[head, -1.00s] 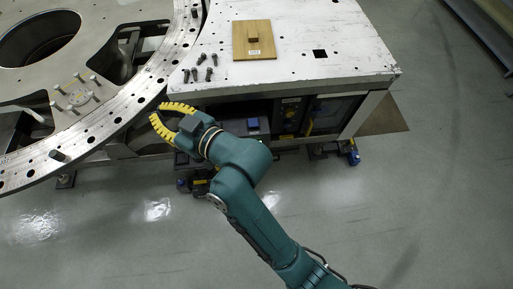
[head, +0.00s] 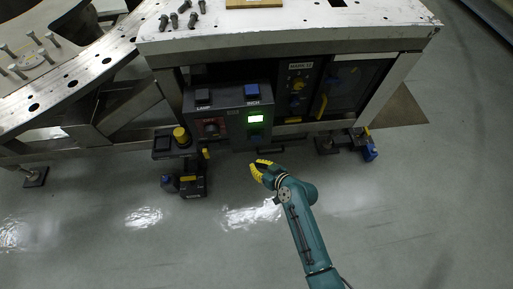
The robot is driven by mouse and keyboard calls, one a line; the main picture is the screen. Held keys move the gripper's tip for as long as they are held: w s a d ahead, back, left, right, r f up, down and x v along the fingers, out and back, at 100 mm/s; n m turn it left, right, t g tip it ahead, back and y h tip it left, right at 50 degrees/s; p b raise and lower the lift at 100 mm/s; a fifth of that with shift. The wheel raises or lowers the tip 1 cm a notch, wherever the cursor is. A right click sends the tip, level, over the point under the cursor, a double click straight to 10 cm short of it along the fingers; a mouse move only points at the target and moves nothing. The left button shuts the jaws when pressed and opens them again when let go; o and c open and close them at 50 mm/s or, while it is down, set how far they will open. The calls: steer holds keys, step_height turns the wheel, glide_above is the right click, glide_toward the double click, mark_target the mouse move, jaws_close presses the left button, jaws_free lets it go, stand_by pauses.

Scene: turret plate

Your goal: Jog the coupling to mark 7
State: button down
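My gripper (head: 256,166), with yellow fingers, hangs over the floor just below and in front of the control boxes under the table. It holds nothing that I can see. Its fingertips look close together, but the gap is too small to judge. A dark control box (head: 228,122) has a black button (head: 202,96) labelled LAMP and a blue button (head: 251,89) whose label is hard to read. A label on the panel to the right (head: 301,66) appears to read MARK 12. I cannot identify the coupling.
The white tabletop (head: 300,22) overhangs the boxes, with several bolts (head: 183,14) and a wooden block's edge (head: 254,3) on it.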

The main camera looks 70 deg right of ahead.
mark_target(256, 138)
steer(key=shift+s+f, duration=0.2)
steer(key=shift+f, duration=0.3)
steer(key=shift+s+f, duration=0.2)
steer(key=shift+f, duration=0.25)
steer(key=w+d+b, duration=0.4)
steer(key=d, duration=0.3)
steer(key=shift+w+d+b, duration=0.2)
steer(key=shift+d+b, duration=0.15)
steer(key=shift+b, duration=0.05)
stand_by(0.6)
